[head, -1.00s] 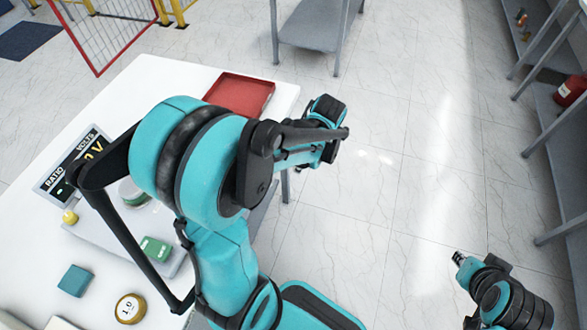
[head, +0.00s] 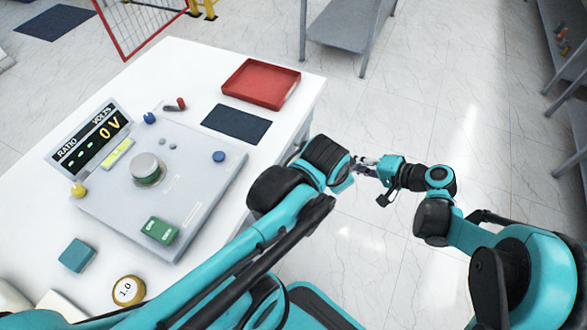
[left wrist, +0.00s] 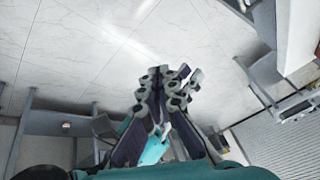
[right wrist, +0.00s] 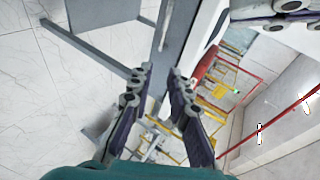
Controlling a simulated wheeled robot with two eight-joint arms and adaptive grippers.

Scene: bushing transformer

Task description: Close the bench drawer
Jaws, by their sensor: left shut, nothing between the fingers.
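The white bench (head: 190,62) fills the left of the head view. Its drawer cannot be made out there; the side below the top is largely covered by my left arm. My left gripper (head: 346,182) is off the bench's right side, mostly hidden by its wrist. The left wrist view shows its fingers (left wrist: 165,85) shut and empty, over floor. My right gripper (head: 366,166) is close beside the left one. The right wrist view shows its fingers (right wrist: 161,72) apart, with nothing between them, and the other gripper (right wrist: 285,12) at the top right.
A red tray (head: 262,84), a dark mat (head: 236,124) and a grey test panel (head: 208,168) with a display (head: 92,138) are on the bench. A grey table (head: 345,28) stands behind. Shelving (head: 565,70) lines the right; floor between is clear.

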